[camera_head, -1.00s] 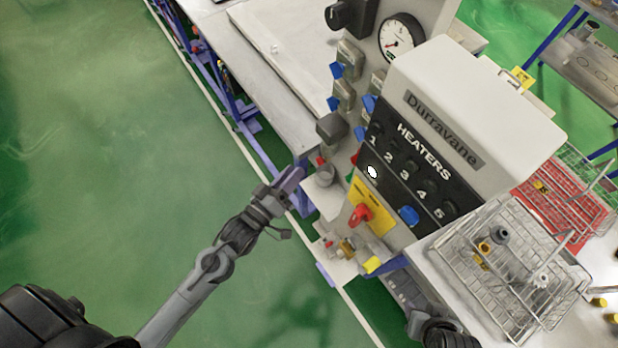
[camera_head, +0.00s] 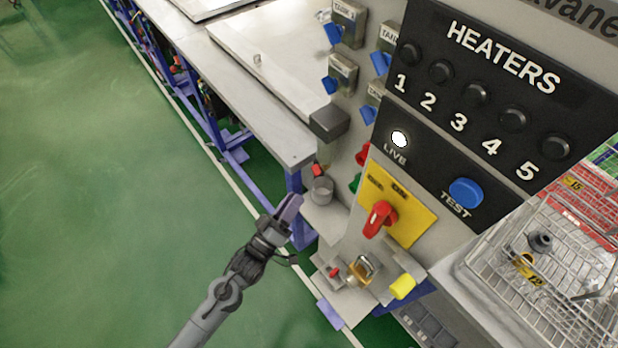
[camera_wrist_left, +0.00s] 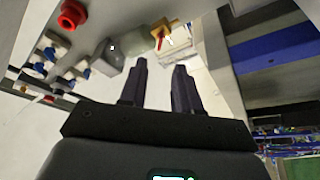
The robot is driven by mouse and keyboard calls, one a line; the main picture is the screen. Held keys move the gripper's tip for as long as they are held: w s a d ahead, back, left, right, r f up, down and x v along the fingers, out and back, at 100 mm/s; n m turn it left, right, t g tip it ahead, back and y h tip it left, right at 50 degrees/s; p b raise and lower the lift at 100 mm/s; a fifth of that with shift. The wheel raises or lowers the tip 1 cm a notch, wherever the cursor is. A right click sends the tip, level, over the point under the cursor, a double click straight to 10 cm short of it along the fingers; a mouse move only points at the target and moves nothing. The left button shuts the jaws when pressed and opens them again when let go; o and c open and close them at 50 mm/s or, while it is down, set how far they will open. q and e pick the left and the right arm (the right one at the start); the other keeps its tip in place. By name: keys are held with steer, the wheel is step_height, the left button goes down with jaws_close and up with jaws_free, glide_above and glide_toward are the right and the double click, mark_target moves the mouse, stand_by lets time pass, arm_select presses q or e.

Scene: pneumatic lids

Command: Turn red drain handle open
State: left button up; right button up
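A small red handle (camera_head: 317,170) sits on the pipe below a grey box (camera_head: 328,121), just above a grey cup (camera_head: 322,190) at the panel's left edge. My left gripper (camera_head: 290,208) is left of and slightly below that cup in the head view, apart from the handle. In the left wrist view, the two dark fingers (camera_wrist_left: 161,85) are spread with nothing between them. A red part on a brass-coloured fitting (camera_wrist_left: 160,38) shows beyond the fingertips; I cannot tell surely whether it is the same handle. My right gripper is out of view.
A red rotary switch (camera_head: 379,219) is on a yellow plate right of the cup. A low shelf (camera_head: 340,300) with a padlock (camera_head: 362,268) juts out below. Blue valve handles (camera_head: 330,85) line the panel above. A wire basket (camera_head: 540,290) stands at right. Open green floor lies left.

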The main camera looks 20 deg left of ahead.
mark_target(317, 169)
arm_select(q)
steer(key=x, duration=0.8)
steer(key=shift+w, duration=0.2)
steer(key=shift+c, duration=0.5)
jaws_close()
